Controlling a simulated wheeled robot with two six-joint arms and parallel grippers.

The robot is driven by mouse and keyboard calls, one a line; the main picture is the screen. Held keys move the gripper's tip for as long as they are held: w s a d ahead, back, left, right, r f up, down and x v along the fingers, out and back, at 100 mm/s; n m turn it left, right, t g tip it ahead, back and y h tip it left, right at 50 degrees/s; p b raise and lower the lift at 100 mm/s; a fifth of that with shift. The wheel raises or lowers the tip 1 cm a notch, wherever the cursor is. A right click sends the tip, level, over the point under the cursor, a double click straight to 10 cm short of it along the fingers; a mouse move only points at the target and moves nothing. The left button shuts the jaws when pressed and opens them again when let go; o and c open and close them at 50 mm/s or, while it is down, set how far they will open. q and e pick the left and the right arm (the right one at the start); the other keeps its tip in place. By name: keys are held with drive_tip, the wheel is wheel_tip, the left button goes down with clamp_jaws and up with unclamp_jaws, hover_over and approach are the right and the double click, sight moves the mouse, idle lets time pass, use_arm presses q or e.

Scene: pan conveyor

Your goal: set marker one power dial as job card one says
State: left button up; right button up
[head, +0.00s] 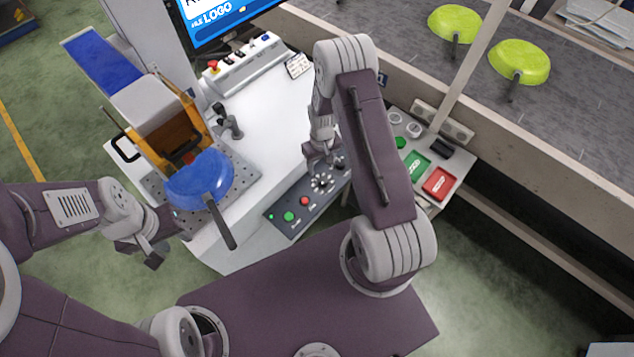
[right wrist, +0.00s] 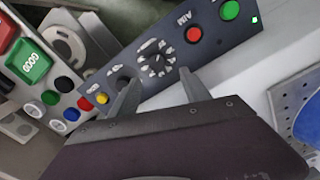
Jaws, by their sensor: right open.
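A dark control panel (head: 290,216) sits at the front edge of the white bench. A dial ringed with pale marks (head: 320,184) is on it and shows closer in the right wrist view (right wrist: 157,58); its label and setting are too small to read. A second dark knob (right wrist: 123,84) is beside it. My right gripper (right wrist: 160,90) is open and empty, its fingertips just short of the dial, apart from it. A small printed card (head: 299,66) lies at the back of the bench, unreadable. My left gripper (head: 146,249) hangs beside the bench; its jaw opening is unclear.
A blue pan (head: 198,180) sits on a perforated plate (head: 243,174) by the orange-framed machine (head: 165,120). A button box (head: 437,160) with green and red buttons is right of my right arm. Green pans (head: 520,62) lie on the conveyor (head: 570,105).

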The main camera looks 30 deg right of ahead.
sight(323, 180)
drive_tip(key=shift+s+d+f, duration=0.1)
drive_tip(key=shift+d+f, duration=0.3)
drive_tip(key=shift+d, duration=0.15)
wheel_tip(323, 180, down, 9)
drive_tip(key=shift+a+r, duration=0.1)
use_arm(q)
drive_tip(key=shift+w+d+r, duration=0.2)
drive_tip(key=shift+d+r, duration=0.15)
drive_tip(key=shift+r, duration=0.05)
use_arm(e)
drive_tip(key=shift+c, duration=0.2)
clamp_jaws()
